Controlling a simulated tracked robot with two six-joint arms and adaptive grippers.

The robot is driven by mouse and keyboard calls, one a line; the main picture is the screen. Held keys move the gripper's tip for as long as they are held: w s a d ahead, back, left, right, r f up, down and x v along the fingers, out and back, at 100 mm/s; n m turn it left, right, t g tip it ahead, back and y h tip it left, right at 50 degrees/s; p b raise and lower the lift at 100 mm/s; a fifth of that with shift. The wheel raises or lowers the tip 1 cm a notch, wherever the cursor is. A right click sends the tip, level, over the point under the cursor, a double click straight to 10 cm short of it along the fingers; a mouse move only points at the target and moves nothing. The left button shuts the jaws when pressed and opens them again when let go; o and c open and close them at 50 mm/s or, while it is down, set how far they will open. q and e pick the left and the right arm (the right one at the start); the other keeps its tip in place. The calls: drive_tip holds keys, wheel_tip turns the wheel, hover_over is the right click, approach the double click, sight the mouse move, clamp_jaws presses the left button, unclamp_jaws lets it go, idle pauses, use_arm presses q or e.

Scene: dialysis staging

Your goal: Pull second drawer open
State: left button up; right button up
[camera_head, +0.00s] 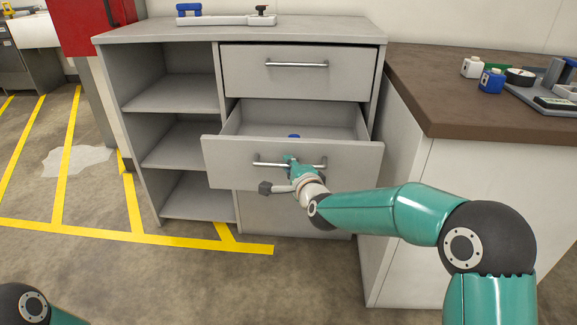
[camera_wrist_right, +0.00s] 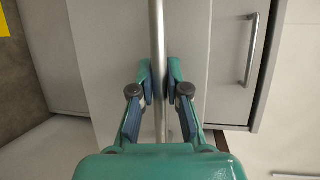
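The second drawer (camera_head: 355,165) of the grey cabinet stands pulled out below the closed top drawer. Its inside shows, with a small blue item (camera_head: 294,136) in it. My right gripper (camera_head: 291,163) is at the middle of this drawer's bar handle (camera_head: 268,164). In the right wrist view, the two fingers (camera_wrist_right: 160,80) lie on either side of the handle (camera_wrist_right: 157,30) and appear closed on it. My left gripper is out of view; only a piece of my left arm shows at the bottom left.
The top drawer (camera_head: 300,72) is closed. Open shelves (camera_head: 178,95) fill the cabinet's left side. A brown-topped counter (camera_head: 430,95) with bottles and a tray stands close on the right. The floor before the cabinet is clear, with yellow lines and a pale puddle-like patch (camera_head: 75,160).

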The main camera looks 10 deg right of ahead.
drive_tip(key=o, duration=0.4)
drive_tip(key=shift+f, duration=0.2)
drive_tip(key=shift+r, duration=0.1)
drive_tip(key=shift+s, duration=0.1)
drive_tip(key=v, duration=1.1)
drive_tip(key=shift+s, duration=0.4)
